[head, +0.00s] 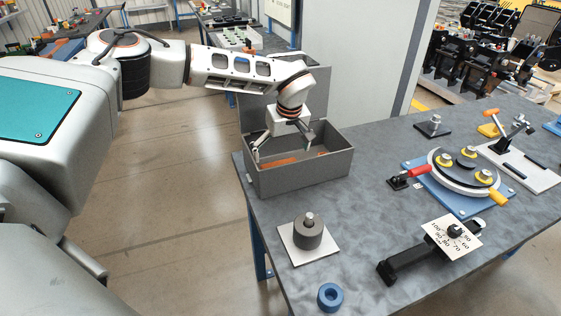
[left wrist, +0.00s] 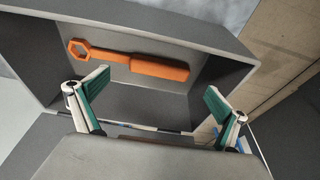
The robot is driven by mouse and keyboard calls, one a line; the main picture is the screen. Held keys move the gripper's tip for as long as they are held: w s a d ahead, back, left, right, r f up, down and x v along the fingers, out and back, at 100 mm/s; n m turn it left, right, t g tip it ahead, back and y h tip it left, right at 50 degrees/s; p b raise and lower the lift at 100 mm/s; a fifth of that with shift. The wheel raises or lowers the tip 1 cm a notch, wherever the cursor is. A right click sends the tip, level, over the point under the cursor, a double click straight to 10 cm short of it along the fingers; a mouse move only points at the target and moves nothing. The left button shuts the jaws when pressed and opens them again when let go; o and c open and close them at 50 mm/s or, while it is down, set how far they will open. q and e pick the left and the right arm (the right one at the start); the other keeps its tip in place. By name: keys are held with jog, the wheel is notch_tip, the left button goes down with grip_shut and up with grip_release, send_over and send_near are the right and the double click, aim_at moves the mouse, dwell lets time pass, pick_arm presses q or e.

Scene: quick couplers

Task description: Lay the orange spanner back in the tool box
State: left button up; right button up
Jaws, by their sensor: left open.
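The orange spanner (head: 280,161) lies on the floor of the grey tool box (head: 305,178), partly hidden in the head view by my left gripper (head: 283,144). The left wrist view shows the spanner (left wrist: 150,66) whole, with its ring end at the left and its thick handle at the right. In that view my left gripper (left wrist: 156,84) has its two green-padded fingers wide apart, with nothing between them. The gripper reaches down into the open box from above. My right gripper is in neither view.
The box lid (head: 320,95) stands open at the back. A dark cylinder on a white plate (head: 308,231), a blue ring (head: 330,297), a dial gauge (head: 453,236) and a round clamp fixture (head: 464,172) stand on the grey bench. The bench between them is clear.

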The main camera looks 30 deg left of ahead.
pick_arm(q)
jog(key=v, duration=0.3)
jog(key=shift+d, duration=0.1)
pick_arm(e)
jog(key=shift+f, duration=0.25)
pick_arm(q)
jog(key=shift+w+f, duration=0.1)
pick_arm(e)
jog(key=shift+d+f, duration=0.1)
